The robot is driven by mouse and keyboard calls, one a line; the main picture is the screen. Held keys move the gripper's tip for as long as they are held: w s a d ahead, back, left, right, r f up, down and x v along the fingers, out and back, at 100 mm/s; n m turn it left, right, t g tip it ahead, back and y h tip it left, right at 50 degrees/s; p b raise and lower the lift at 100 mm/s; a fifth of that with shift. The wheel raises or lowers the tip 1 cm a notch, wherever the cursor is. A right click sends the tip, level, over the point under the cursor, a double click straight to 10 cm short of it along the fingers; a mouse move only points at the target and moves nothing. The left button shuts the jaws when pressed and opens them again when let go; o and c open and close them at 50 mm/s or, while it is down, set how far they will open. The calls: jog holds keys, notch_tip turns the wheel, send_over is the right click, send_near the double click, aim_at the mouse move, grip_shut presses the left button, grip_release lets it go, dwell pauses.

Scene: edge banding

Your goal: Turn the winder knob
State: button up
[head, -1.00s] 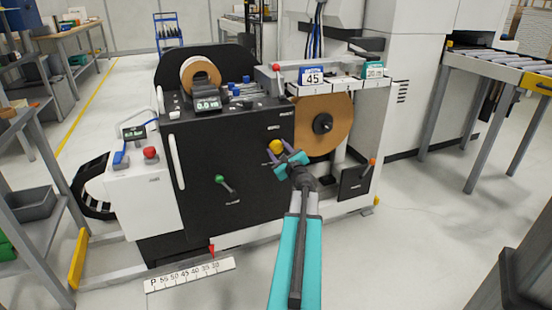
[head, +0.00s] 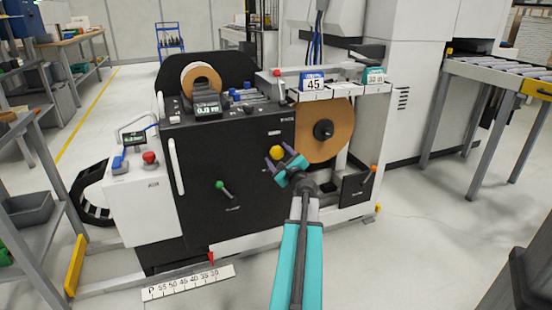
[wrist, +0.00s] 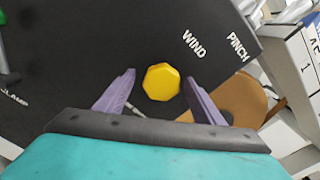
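The winder knob (head: 277,152) is a yellow, many-sided knob on the machine's black front panel. In the wrist view the yellow knob (wrist: 161,82) sits by the word WIND, between and just beyond the tips of my two purple fingers. My gripper (head: 284,166) is open in front of the panel, just below and right of the knob in the head view. In the wrist view my gripper (wrist: 158,88) has a gap to the knob on both sides, and neither finger appears to touch it.
A green-tipped lever (head: 222,188) is on the panel to the left. A brown roll (head: 338,133) stands right of the panel, with an orange-tipped lever (head: 373,170) below it. A white scale strip (head: 188,282) lies low in front. Open floor is at the right.

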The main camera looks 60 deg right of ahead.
jog(key=shift+s, duration=0.2)
jog(key=p+v, duration=0.4)
jog(key=v, duration=0.7)
dwell(0.4)
jog(key=shift+s+a+r+p, duration=0.1)
jog(key=shift+s+a+p, duration=0.05)
jog(key=shift+p, duration=0.8)
jog(key=p+v, duration=0.2)
jog(key=p, duration=0.6)
jog(key=shift+a, duration=0.1)
dwell(0.4)
